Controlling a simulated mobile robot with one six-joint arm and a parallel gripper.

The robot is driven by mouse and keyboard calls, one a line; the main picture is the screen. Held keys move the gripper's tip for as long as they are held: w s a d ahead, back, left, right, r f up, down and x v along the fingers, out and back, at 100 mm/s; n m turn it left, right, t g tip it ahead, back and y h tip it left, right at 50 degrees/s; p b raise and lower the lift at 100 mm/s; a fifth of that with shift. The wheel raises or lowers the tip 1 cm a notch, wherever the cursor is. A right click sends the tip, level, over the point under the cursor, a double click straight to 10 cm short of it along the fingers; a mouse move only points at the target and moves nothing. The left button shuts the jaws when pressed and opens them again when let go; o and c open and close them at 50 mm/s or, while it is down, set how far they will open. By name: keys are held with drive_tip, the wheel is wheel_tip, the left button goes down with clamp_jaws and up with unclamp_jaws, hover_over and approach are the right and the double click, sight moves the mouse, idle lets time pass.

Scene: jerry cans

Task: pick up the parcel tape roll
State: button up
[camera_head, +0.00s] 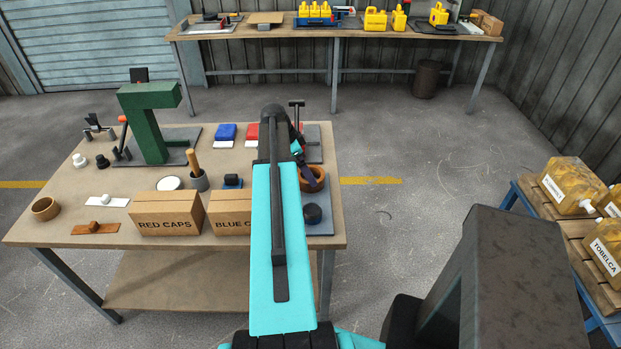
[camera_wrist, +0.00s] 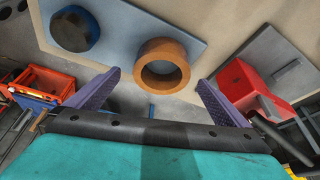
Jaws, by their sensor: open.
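The parcel tape roll, an orange-brown ring (camera_wrist: 163,47), lies flat on a blue-grey mat (camera_wrist: 118,20) near the table's edge. In the head view the roll (camera_head: 317,184) is partly hidden by my arm. My gripper (camera_wrist: 158,79) is open, with its two purple fingers on either side of the roll's near side as seen in the wrist view. Nothing is between the fingers in their grip, and the gap to the roll is hard to judge. In the head view my gripper (camera_head: 305,165) is partly hidden beside the arm.
A dark round object (camera_wrist: 75,28) shares the mat with the roll. A red box (camera_wrist: 250,88) is to the right in the wrist view. Boxes marked RED CAPS (camera_head: 165,217) and BLUE (camera_head: 228,215) stand left of my arm, and a green stand (camera_head: 148,125) is farther left.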

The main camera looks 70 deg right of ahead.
drive_tip(key=shift+f, duration=0.1)
idle(0.3)
drive_tip(key=shift+p+x, duration=1.1)
drive_tip(key=shift+x, duration=0.25)
drive_tip(key=shift+p+x, duration=0.35)
drive_tip(key=shift+x, duration=0.85)
drive_tip(key=shift+w+d, duration=0.1)
drive_tip(key=shift+d, duration=0.05)
drive_tip(key=c, duration=1.2)
drive_tip(key=shift+o, duration=0.2)
drive_tip(key=shift+r, duration=0.2)
wheel_tip(320, 180, up, 10)
drive_tip(key=b, duration=0.3)
drive_tip(key=shift+b, duration=0.3)
drive_tip(key=shift+w+f, duration=0.1)
drive_tip(key=shift+f, duration=0.1)
